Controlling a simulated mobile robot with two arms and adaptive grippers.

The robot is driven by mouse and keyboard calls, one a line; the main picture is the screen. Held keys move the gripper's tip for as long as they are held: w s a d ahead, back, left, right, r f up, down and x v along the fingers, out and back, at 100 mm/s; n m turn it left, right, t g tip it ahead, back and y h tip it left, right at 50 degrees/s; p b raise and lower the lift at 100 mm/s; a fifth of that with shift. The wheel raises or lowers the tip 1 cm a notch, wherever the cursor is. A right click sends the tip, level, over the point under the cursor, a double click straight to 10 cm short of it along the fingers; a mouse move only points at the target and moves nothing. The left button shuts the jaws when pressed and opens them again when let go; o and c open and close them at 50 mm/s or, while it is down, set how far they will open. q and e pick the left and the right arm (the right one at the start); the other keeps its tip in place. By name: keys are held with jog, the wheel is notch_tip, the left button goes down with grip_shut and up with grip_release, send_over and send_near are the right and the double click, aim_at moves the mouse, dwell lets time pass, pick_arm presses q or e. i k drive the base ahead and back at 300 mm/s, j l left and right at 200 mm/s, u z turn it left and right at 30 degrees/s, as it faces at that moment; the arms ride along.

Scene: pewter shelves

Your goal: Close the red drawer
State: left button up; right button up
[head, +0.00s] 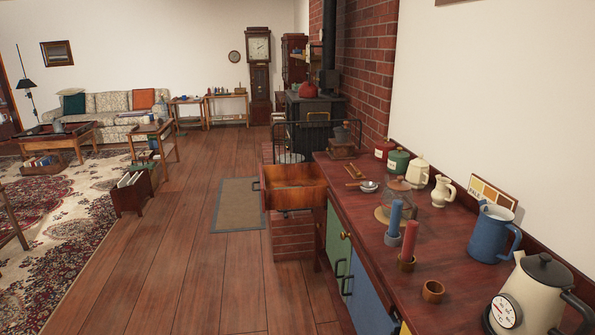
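A drawer (295,197) stands pulled out from the far end of the long counter on the right and sticks out to the left over the floor. Its orange-brown wooden inside shows from above and looks empty. A dark handle (256,186) sits on its front at the left end. The outer face of its front is turned away from me, so I cannot tell its colour. Neither of my grippers is in view.
The counter (340,203) carries a red candle (409,241), a blue candle (395,217), a blue jug (490,234) and a cream kettle (535,290). Green (338,240) and blue (368,298) doors are below. The wooden floor (215,270) left of the counter is clear.

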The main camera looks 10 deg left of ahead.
aim_at(314, 191)
jog(key=i+j, duration=0.1)
jog(key=j, duration=0.25)
jog(key=i+j, duration=0.1)
jog(key=j, duration=0.25)
jog(key=i+j+u, duration=0.1)
jog(key=j, duration=0.3)
jog(key=i+j, duration=0.15)
jog(key=j, duration=0.2)
jog(key=i+j, duration=0.1)
jog(key=j, duration=0.25)
jog(key=i+z, duration=0.25)
jog(key=z, duration=0.15)
jog(key=i+j+z, duration=0.2)
jog(key=z, duration=0.2)
